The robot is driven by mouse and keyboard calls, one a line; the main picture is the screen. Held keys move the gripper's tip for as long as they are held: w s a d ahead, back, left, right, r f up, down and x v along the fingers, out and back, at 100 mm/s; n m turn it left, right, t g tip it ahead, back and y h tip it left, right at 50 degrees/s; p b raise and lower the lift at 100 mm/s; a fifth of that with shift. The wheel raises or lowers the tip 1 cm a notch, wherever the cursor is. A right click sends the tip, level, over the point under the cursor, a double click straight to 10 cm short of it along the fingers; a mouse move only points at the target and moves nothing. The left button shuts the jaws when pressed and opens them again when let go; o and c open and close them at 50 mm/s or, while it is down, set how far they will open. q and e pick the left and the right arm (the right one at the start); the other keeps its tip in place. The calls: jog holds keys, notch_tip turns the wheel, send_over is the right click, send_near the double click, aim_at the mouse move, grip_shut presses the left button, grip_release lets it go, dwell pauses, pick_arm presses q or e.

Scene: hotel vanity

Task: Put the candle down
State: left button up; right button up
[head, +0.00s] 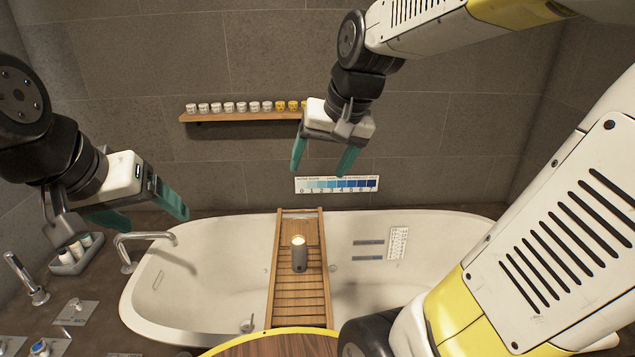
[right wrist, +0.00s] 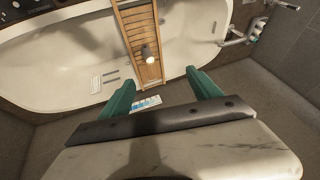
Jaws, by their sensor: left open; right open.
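The candle (head: 299,254) is a grey cylinder with a glowing top. It stands upright on the wooden bath tray (head: 288,309), which lies across the bathtub. The candle also shows in the right wrist view (right wrist: 148,56), standing on the slatted tray (right wrist: 137,24). My right gripper (head: 325,162) is open and empty, in front of the back wall above the tub's far rim, apart from the candle. Its teal fingers (right wrist: 162,90) frame the candle from a distance in the right wrist view. My left gripper (head: 150,218) is open and empty at the left, over the tub's left end.
A wall shelf (head: 240,116) holds a row of several small jars, close to my right gripper. A blue scale strip (head: 337,185) is on the wall below it. The white bathtub (head: 205,255), a tap (head: 142,240) and a small caddy with bottles (head: 76,260) are at the left. A round wooden surface (head: 275,346) is in front.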

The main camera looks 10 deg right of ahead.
jog(key=s+n+t, duration=0.1)
jog(key=s+n, duration=0.1)
jog(key=s, duration=0.7)
jog(key=shift+s+a+f, duration=0.15)
jog(key=shift+s+a, duration=0.05)
jog(key=shift+s, duration=0.05)
jog(key=shift+c, duration=0.2)
